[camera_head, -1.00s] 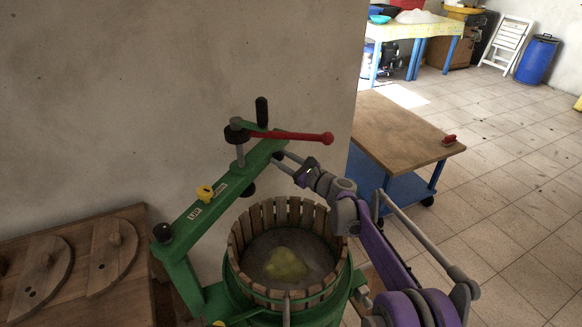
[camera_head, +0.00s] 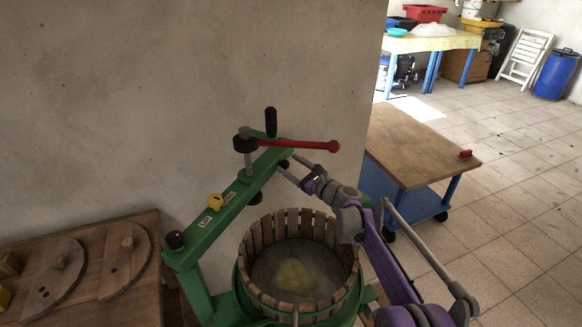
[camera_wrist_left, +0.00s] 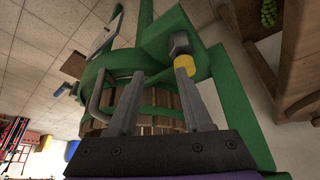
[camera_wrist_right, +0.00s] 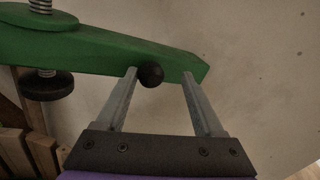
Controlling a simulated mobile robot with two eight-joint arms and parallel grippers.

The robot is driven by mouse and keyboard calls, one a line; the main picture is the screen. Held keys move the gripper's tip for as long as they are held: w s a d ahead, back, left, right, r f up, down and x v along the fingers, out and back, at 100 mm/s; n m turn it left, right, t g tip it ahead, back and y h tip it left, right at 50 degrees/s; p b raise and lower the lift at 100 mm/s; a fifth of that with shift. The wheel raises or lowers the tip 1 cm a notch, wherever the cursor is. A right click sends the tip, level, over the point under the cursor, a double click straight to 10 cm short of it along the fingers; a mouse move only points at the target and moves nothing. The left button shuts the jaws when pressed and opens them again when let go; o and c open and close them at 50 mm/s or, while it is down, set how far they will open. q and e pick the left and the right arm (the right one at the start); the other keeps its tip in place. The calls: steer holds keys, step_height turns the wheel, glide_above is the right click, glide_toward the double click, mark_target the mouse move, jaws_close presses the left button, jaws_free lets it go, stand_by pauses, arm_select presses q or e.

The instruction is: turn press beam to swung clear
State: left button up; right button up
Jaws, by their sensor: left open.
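The green press beam (camera_head: 235,199) slants up to the right over the slatted press basket (camera_head: 252,246), with yellowish pulp inside. A screw with a red-knobbed handle (camera_head: 305,144) stands near its far end. My right gripper (camera_head: 280,164) is at the beam's far end. In the right wrist view, its fingers (camera_wrist_right: 160,76) are apart, with the beam's tapered end (camera_wrist_right: 180,62) beyond them and a black knob (camera_wrist_right: 151,74) beside the left finger. I cannot tell whether they touch. In the left wrist view, my left gripper (camera_wrist_left: 158,84) is open before the green press frame (camera_wrist_left: 228,88) and basket.
A wooden bench (camera_head: 85,310) with lids stands at the left against the wall (camera_head: 110,90). A wooden-topped cart (camera_head: 415,150) with a small red object (camera_head: 465,154) stands to the right. A yellow table (camera_head: 435,42) and blue barrel (camera_head: 556,75) are farther back. Tiled floor is open at right.

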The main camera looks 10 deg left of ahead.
steer(key=shift+s+a+f, duration=0.15)
steer(key=shift+s+a, duration=0.1)
stand_by(0.4)
steer(key=v, duration=1.1)
steer(key=shift+w, duration=0.15)
steer(key=shift+d, duration=0.1)
